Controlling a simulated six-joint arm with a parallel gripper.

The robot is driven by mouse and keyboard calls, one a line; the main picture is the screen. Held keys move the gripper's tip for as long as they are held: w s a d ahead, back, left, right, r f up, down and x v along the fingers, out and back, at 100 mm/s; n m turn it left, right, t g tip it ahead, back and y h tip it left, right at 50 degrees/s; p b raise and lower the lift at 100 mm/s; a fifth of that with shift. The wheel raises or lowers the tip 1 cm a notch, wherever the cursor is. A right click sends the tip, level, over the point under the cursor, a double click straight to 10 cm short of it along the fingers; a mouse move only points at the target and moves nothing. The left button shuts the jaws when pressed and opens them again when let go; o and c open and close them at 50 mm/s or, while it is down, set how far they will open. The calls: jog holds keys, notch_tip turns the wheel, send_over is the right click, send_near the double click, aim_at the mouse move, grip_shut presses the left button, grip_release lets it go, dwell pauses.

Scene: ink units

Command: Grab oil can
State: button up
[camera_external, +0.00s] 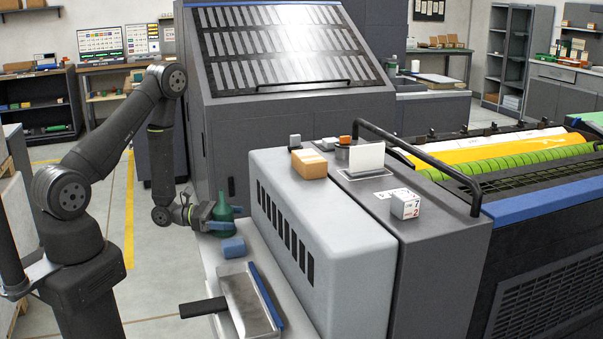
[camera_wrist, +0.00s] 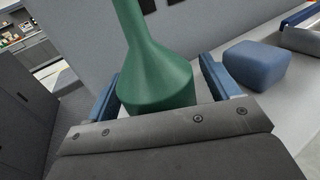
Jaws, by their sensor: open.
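The green oil can (camera_external: 223,209), with a tapering spout, stands on the light ledge beside the grey machine cover. In the wrist view the oil can (camera_wrist: 158,80) rises between the two blue finger pads, its spout running out of the top edge. My gripper (camera_external: 220,225) is at the can's lower body, with a finger on either side. It is open in the wrist view (camera_wrist: 160,90), and a slight gap seems to show beside the right pad. The can's base is hidden behind the gripper body.
A blue block (camera_external: 233,247) lies on the ledge just in front of the can; it also shows in the wrist view (camera_wrist: 256,64). A metal tray (camera_external: 248,300) with a dark handle is nearer. The grey machine cover (camera_external: 320,235) stands close to the right, carrying a cardboard box (camera_external: 309,164).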

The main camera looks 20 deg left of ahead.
jog(key=shift+c, duration=0.4)
jog(key=c, duration=1.2)
jog(key=shift+c, duration=0.2)
jog(key=shift+r, duration=0.2)
